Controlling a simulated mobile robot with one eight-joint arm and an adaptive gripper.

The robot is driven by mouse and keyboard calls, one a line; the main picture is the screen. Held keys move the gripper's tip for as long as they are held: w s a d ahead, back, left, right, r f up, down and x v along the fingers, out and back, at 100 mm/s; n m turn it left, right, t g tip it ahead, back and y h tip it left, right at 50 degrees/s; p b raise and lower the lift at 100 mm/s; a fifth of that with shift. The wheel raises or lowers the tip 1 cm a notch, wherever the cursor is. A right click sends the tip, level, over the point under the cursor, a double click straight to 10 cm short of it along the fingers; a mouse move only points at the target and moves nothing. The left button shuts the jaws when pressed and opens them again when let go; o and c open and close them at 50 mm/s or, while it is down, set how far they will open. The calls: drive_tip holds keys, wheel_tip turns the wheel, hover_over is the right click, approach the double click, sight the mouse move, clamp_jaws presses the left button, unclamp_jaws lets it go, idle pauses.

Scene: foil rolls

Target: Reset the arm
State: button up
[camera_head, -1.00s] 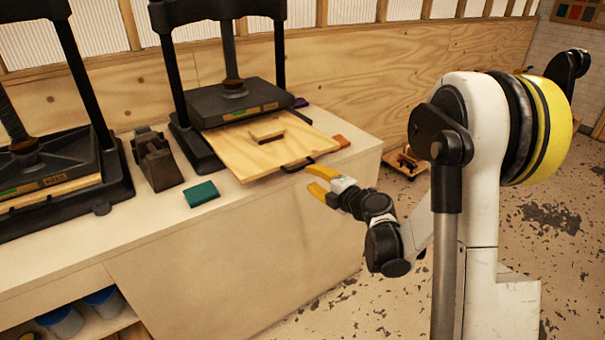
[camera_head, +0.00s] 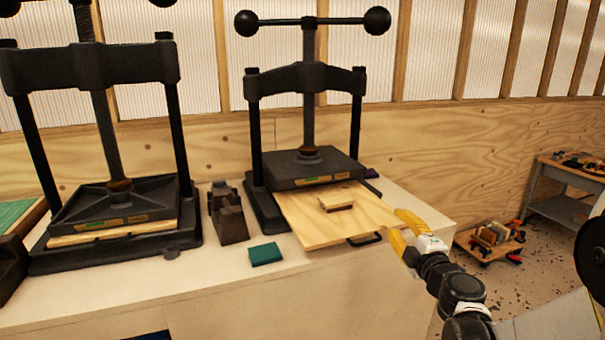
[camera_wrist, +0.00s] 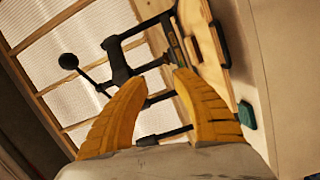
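My gripper (camera_head: 402,232) has two yellow fingers on a white and black wrist. In the head view it is at the right end of the white counter, beside the wooden board's front right corner. In the wrist view the yellow fingers (camera_wrist: 155,105) stand apart with nothing between them, so my gripper is open and empty. My arm (camera_head: 462,290) reaches in from the lower right.
A black press (camera_head: 312,165) stands on the counter (camera_head: 110,303), with a wooden board (camera_head: 310,227) with a dark handle (camera_head: 365,240) jutting from it. A small wood block (camera_head: 336,202) lies on the board. A green block (camera_head: 265,254) lies nearby. A second press (camera_head: 115,205) stands left.

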drive_tip(key=s+d+r+m+h, duration=0.3)
drive_tip(key=s+r+m+h, duration=0.2)
drive_tip(key=r+m, duration=0.2)
drive_tip(key=s+d+f+m+g+h, duration=0.1)
drive_tip(key=s+f+m+g+h, duration=0.15)
drive_tip(key=s+m, duration=0.35)
drive_tip(key=s+a+f+m+g+y, duration=0.2)
drive_tip(key=s+a+f+g, duration=0.2)
drive_tip(key=s, duration=0.5)
drive_tip(key=s+a+f+m+g+y, duration=0.1)
drive_tip(key=s+a+f+g+y, duration=0.2)
drive_tip(key=s+a+f, duration=0.4)
drive_tip(key=s+g, duration=0.1)
drive_tip(key=s, duration=0.2)
drive_tip(key=shift+s+a+f+m, duration=0.2)
drive_tip(key=shift+a+f+m, duration=0.1)
drive_tip(key=shift+m, duration=0.1)
